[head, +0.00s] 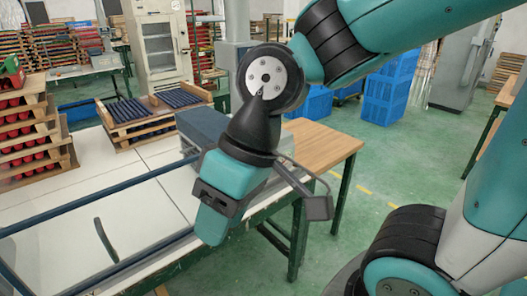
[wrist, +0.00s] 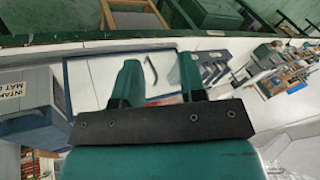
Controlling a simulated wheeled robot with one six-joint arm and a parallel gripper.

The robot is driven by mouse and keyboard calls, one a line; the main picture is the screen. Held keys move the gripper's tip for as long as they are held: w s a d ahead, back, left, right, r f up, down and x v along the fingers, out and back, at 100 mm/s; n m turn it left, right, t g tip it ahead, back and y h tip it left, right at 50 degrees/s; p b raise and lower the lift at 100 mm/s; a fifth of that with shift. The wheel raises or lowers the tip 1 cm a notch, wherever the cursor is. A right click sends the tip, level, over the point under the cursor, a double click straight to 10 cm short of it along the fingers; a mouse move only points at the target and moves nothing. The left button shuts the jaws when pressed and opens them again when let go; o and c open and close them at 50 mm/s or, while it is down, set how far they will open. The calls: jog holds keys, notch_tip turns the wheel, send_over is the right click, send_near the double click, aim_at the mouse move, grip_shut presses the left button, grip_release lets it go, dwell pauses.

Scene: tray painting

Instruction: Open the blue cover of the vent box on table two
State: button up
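My gripper (head: 211,228) hangs over the front edge of the white table (head: 112,160) in the head view. In the wrist view its two teal fingers (wrist: 160,66) stand apart with nothing between them. A dark blue frame (head: 90,206) around a pale panel lies on the table, left of my gripper. The frame also shows beyond my fingers in the wrist view (wrist: 68,72). I cannot tell for sure whether this frame is the vent box cover.
A blue-grey box (head: 203,127) stands behind my gripper; a lettered grey box (wrist: 27,100) is at the left of the wrist view. Wooden racks with red items (head: 28,130) and a blue-slatted pallet (head: 128,112) are at the back left. Green floor (head: 375,165) is open at right.

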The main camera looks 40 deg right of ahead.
jog(key=w+d+f+m+t+y+b, duration=0.1)
jog(key=w+d+f+m+t+b, duration=0.7)
jog(key=w+d+f+m+b, duration=0.45)
jog(key=w+d+f+m+t+h+b, duration=0.1)
jog(key=w+d+m+t+h+b, duration=0.15)
jog(key=d+m+b, duration=0.35)
jog(key=w+d+f+m+t+h+b, duration=0.1)
jog(key=w+d+m+t+h+b, duration=0.25)
jog(key=d, duration=0.55)
jog(key=shift+m+t, duration=0.5)
jog(key=shift+m, duration=0.2)
jog(key=w+f+p, duration=0.1)
jog(key=w+p, duration=0.9)
jog(key=w+f+p, duration=0.1)
jog(key=w+p, duration=0.4)
jog(key=p, duration=0.1)
jog(key=shift+w+a+f, duration=0.25)
jog(key=shift+w+f, duration=0.05)
jog(key=shift+c, duration=0.2)
